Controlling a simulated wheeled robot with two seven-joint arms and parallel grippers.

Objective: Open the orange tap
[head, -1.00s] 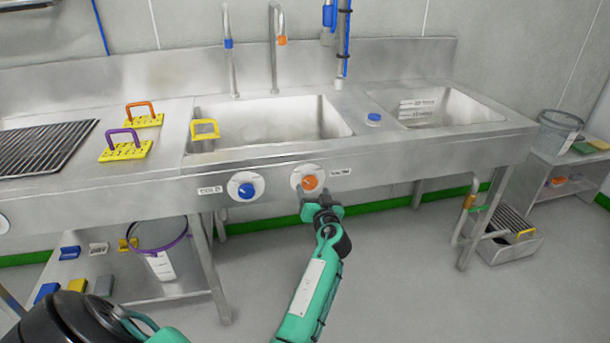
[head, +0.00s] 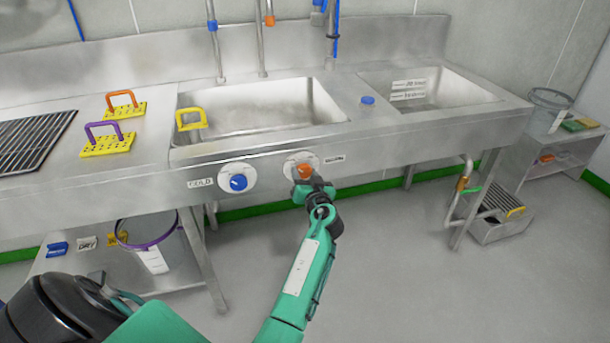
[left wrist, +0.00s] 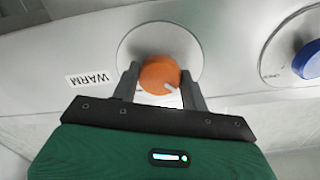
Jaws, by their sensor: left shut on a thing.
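The orange tap (head: 304,170) is a round orange knob on a pale disc on the sink's front panel. In the left wrist view the orange knob (left wrist: 160,75) sits between the two dark fingers of my left gripper (left wrist: 160,86), which is shut on it. A small pale mark shows on the knob's lower right edge. The label beside it reads "WARM". In the head view my left gripper (head: 307,184) reaches the knob from below and hides its lower part. My right gripper is not in view.
A blue knob (head: 238,182) labelled "COLD" sits left of the orange one, and also shows in the left wrist view (left wrist: 308,60). Yellow scrubbers with orange (head: 122,97) and purple (head: 103,130) handles lie on the counter. A purple-rimmed bucket (head: 146,233) stands underneath.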

